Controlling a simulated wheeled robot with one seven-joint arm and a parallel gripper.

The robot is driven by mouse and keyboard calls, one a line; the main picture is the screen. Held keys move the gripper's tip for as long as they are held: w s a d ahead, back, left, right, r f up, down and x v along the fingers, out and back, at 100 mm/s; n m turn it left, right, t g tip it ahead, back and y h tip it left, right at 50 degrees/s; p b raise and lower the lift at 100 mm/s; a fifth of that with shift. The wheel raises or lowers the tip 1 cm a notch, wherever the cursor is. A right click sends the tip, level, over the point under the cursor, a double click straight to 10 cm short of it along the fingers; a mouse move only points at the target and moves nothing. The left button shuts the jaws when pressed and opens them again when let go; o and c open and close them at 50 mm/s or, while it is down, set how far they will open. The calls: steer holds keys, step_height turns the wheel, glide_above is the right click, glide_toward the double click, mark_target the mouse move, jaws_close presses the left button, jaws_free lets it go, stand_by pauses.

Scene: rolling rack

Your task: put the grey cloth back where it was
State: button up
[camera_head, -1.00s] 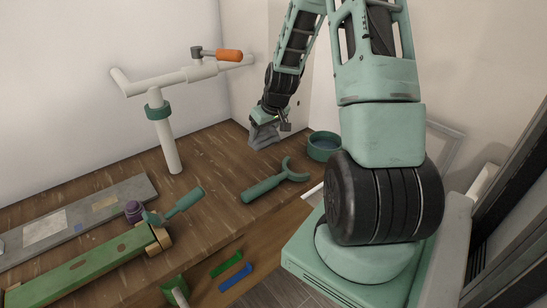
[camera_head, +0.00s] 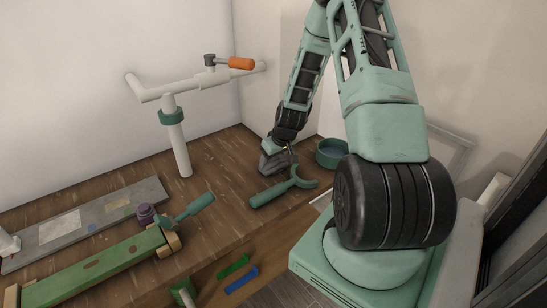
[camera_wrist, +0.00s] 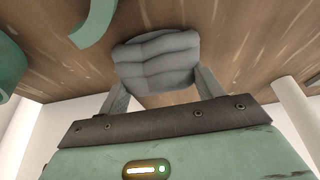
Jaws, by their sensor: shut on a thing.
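The grey cloth (camera_head: 277,162) is a crumpled, folded piece at the back right of the wooden bench, beside the green hooked tool. My gripper (camera_head: 279,147) is shut on the cloth. In the wrist view the cloth (camera_wrist: 157,62) is bunched between the two fingers of my gripper (camera_wrist: 160,90), with the brown bench surface beyond it. I cannot tell whether the cloth touches the bench.
The green hooked tool (camera_head: 283,187) lies just in front of the cloth. A teal bowl (camera_head: 331,154) stands to its right. Bare bench (camera_head: 222,165) lies between stand and cloth.

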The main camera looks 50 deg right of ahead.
steer(key=shift+f, duration=0.2)
steer(key=o, duration=0.9)
steer(key=shift+o, duration=0.2)
steer(key=shift+r, duration=0.15)
